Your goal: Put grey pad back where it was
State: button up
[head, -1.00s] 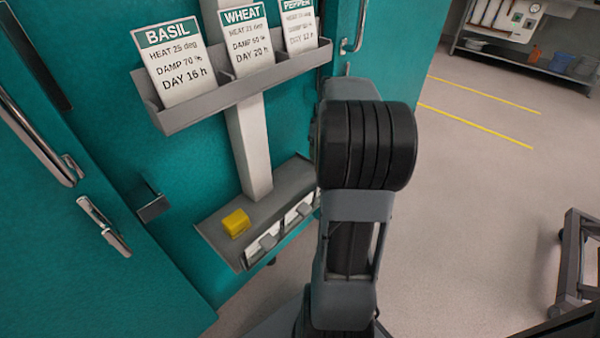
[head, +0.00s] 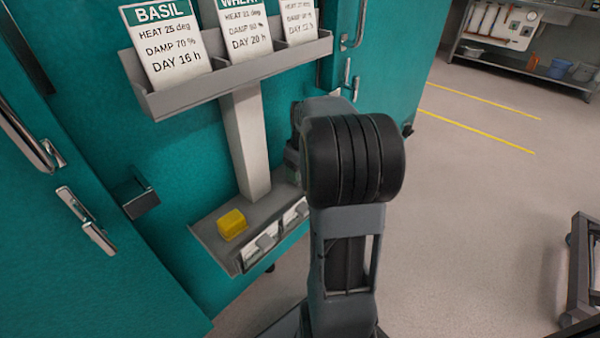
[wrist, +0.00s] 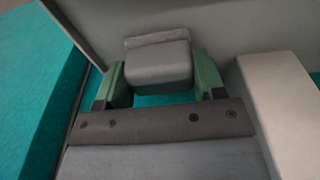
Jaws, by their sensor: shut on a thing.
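The grey pad (wrist: 158,63) is a small block with a lighter ridge along its far edge in the wrist view. My gripper (wrist: 160,78) is shut on it, with one green finger on each side. A grey surface lies behind the pad; I cannot tell whether they touch. In the head view my arm hides the pad and most of the gripper. The lower grey shelf (head: 203,233) is left of my arm. It holds a yellow block (head: 232,224) at its left end, and white cards with grey pieces show along its front.
A grey rack (head: 180,100) above holds the BASIL card (head: 168,48) and two more cards. A pale post (head: 245,140) joins rack and shelf. Teal doors with metal handles (head: 86,220) stand at left. Open floor (head: 470,200) lies to the right.

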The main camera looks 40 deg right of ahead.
jog(key=o, duration=0.9)
jog(key=shift+f, duration=0.15)
jog(key=shift+c, duration=0.2)
jog(key=r+p, duration=0.1)
jog(key=r, duration=0.1)
jog(key=r+p, duration=0.1)
jog(key=r, duration=0.2)
jog(key=s+r+p, duration=0.1)
jog(key=r, duration=0.1)
jog(key=shift+r, duration=0.25)
